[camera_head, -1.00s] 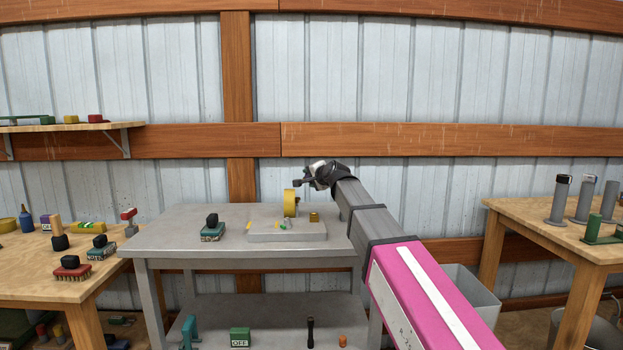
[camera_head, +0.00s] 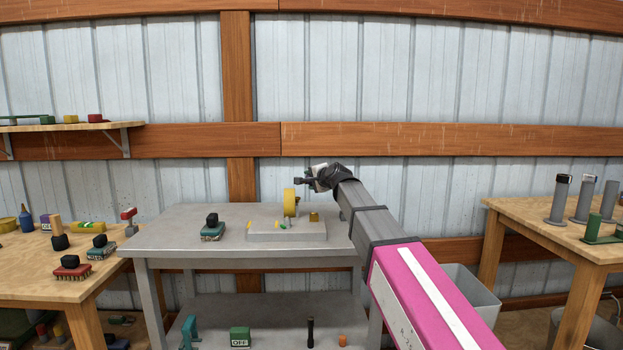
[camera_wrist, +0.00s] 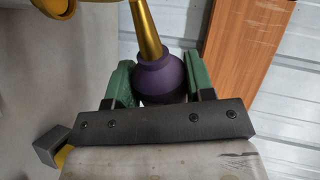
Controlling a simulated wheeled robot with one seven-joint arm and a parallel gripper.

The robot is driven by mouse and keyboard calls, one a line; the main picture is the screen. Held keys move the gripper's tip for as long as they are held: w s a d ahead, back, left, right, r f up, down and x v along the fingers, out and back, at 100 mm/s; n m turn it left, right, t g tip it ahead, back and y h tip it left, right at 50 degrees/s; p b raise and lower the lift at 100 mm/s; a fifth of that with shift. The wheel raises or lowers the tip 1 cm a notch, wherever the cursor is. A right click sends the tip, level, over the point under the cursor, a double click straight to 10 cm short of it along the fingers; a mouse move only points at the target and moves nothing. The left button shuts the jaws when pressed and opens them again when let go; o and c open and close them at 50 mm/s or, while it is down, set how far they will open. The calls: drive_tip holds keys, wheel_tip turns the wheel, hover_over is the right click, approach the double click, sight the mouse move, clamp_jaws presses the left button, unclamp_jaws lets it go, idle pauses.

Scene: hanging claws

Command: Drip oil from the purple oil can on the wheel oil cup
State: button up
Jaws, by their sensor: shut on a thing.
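The purple oil can (camera_wrist: 163,78) is between the green fingers of my gripper (camera_wrist: 160,84), which is shut on it in the wrist view. Its gold spout (camera_wrist: 146,30) points to the top of that view. In the head view my gripper (camera_head: 313,181) is above and slightly right of the yellow wheel (camera_head: 289,203). The wheel stands upright on a grey base (camera_head: 290,237) on the grey table. A yellow part (camera_wrist: 68,10) shows at the top left of the wrist view, left of the spout. I cannot make out the wheel oil cup clearly, nor any drip.
The grey table (camera_head: 180,237) also holds a teal block with a black knob (camera_head: 212,230). Small yellow and green parts sit on the base beside the wheel. Wooden tables with tools stand at left (camera_head: 30,270) and right (camera_head: 520,212). The metal wall is close behind.

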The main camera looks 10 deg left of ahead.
drive_tip(key=shift+f, duration=0.15)
drive_tip(key=shift+f+m, duration=0.25)
drive_tip(key=shift+m, duration=0.25)
drive_tip(key=shift+r, duration=4.55)
drive_tip(key=m+g+y, duration=0.1)
drive_tip(key=m, duration=0.3)
drive_tip(key=shift+y, duration=0.3)
drive_tip(key=shift+w+d+r+m+g+y, duration=0.1)
drive_tip(key=shift+m+g+y, duration=0.15)
drive_tip(key=shift+m, duration=0.35)
drive_tip(key=shift+d+m+g+y, duration=0.15)
drive_tip(key=shift+m+y, duration=0.2)
drive_tip(key=shift+m, duration=0.25)
drive_tip(key=shift+a+m+y, duration=0.15)
drive_tip(key=shift+m+y, duration=0.15)
drive_tip(key=shift+m, duration=0.5)
